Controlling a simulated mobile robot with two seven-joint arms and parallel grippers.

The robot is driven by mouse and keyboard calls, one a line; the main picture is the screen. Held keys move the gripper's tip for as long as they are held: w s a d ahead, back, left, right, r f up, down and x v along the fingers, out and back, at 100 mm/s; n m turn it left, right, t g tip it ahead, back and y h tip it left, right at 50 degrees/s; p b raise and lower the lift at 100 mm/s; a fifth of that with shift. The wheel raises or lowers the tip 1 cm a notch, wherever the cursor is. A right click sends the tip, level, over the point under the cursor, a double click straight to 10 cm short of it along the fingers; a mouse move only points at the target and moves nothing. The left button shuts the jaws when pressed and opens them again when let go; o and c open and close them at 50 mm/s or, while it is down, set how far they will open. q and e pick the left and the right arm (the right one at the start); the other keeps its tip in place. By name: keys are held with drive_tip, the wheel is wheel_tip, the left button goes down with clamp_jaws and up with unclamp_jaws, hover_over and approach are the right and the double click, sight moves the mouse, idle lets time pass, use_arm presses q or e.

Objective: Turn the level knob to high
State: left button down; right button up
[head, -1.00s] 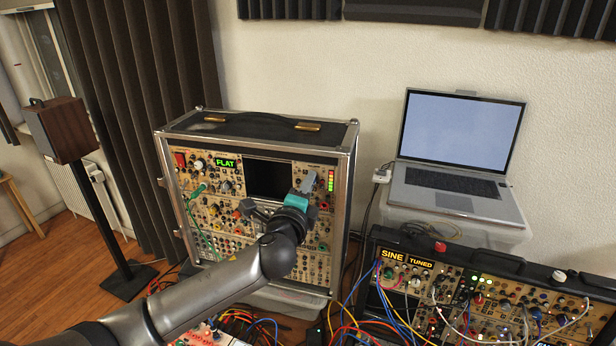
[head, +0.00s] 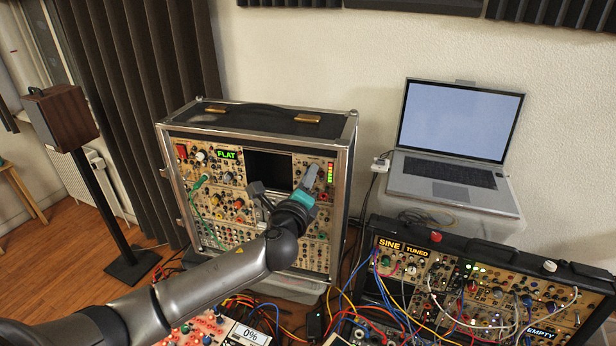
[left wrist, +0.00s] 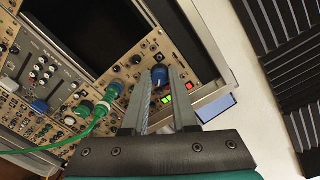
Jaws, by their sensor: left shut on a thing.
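In the left wrist view a blue knob (left wrist: 159,76) with a pale pointer line sits on the beige panel, between the fingertips of my left gripper (left wrist: 160,86). The gripper is shut on this knob. I cannot read a label on it. In the head view my left gripper (head: 310,176) reaches the upper right of the tall cased synth (head: 185,235), and its fingers hide the knob. A lit level meter (head: 330,172), with red at the top and green below, is just right of the fingertips. My right gripper is not in view.
A green cable (left wrist: 70,146) is plugged in left of the fingers. A dark screen (head: 268,168) lies left of the gripper. A low synth case (head: 470,290) with loose cables stands at lower right, below a laptop (head: 455,140). A speaker (head: 60,117) stands far left.

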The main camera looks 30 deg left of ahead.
use_arm(q)
drive_tip(key=c, duration=0.7)
unclamp_jaws()
drive_tip(key=b+v, duration=0.2)
drive_tip(key=v, duration=1.3)
drive_tip(key=shift+r+b, duration=0.15)
drive_tip(key=shift+b, duration=0.15)
drive_tip(key=shift+s, duration=0.15)
